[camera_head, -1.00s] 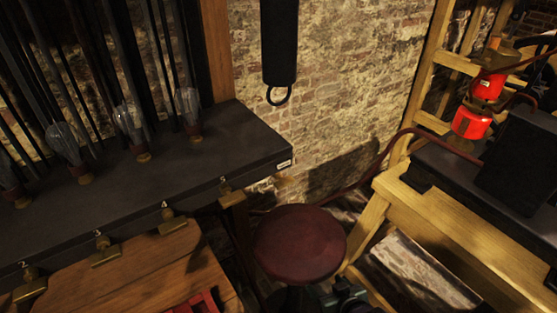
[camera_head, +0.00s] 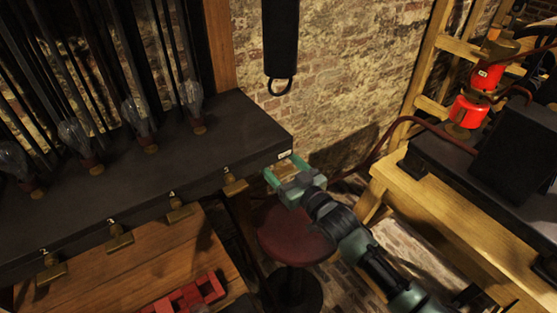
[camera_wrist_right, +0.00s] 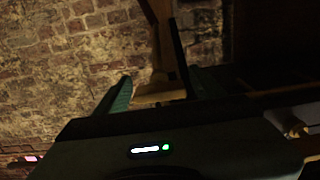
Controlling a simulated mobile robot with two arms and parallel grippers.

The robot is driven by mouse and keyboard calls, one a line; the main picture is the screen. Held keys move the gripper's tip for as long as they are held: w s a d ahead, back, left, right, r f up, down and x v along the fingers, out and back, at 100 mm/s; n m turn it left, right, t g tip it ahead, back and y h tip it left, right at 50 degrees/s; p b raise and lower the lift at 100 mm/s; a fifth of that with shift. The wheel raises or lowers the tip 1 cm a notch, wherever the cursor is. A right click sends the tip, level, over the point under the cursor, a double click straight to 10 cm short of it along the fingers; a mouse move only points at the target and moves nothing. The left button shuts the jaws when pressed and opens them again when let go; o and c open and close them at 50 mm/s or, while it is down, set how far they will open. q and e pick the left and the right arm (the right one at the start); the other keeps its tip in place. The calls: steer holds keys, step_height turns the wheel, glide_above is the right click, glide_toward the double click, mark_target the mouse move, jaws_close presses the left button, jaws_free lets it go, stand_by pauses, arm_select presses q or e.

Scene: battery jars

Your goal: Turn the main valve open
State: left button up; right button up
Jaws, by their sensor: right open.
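The bench's right end carries a small white label (camera_head: 284,155), too small to read. A brassy piece (camera_head: 287,170), which looks like the valve handle under that label, shows between the fingers of my right gripper (camera_head: 283,169). The gripper is open at the bench corner. In the right wrist view, the open fingers (camera_wrist_right: 160,88) stand either side of a tan, flared piece (camera_wrist_right: 160,95). I cannot tell whether they touch it. My left gripper is not in view.
Numbered brass taps (camera_head: 178,209) line the dark bench's (camera_head: 215,150) front edge, with glass bulbs (camera_head: 137,115) on top. A round red stool (camera_head: 290,240) stands below my right arm. A wooden frame with red lamps (camera_head: 469,111) stands right.

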steer(key=shift+w+a, duration=0.15)
steer(key=shift+w, duration=0.15)
steer(key=c, duration=1.4)
steer(key=shift+o, duration=0.2)
steer(key=shift+n, duration=1.5)
steer(key=shift+s+a+n+b, duration=0.1)
steer(key=shift+n+b, duration=0.25)
steer(key=shift+n, duration=1.55)
